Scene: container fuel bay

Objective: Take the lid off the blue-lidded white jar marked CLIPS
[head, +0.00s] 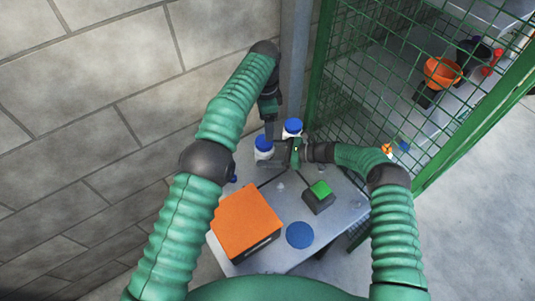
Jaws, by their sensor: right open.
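Two white jars with blue lids stand close together at the far end of the grey table: a nearer left jar (264,146) and a farther right jar (292,128). Both lids are on. Their markings are too small to read, so I cannot tell which says CLIPS. My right gripper (271,157) is open and points left, with its fingers at the nearer jar's white body, partly hiding it. I cannot tell whether they touch it. My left gripper (272,128) points down just behind and between the jars; its jaw opening is unclear.
An orange-topped box (245,220) covers the table's left side. A dark block with a green top (320,189) and a flat blue disc (300,235) lie to its right. A green mesh cage (335,95) stands behind right, and a block wall (90,110) on the left.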

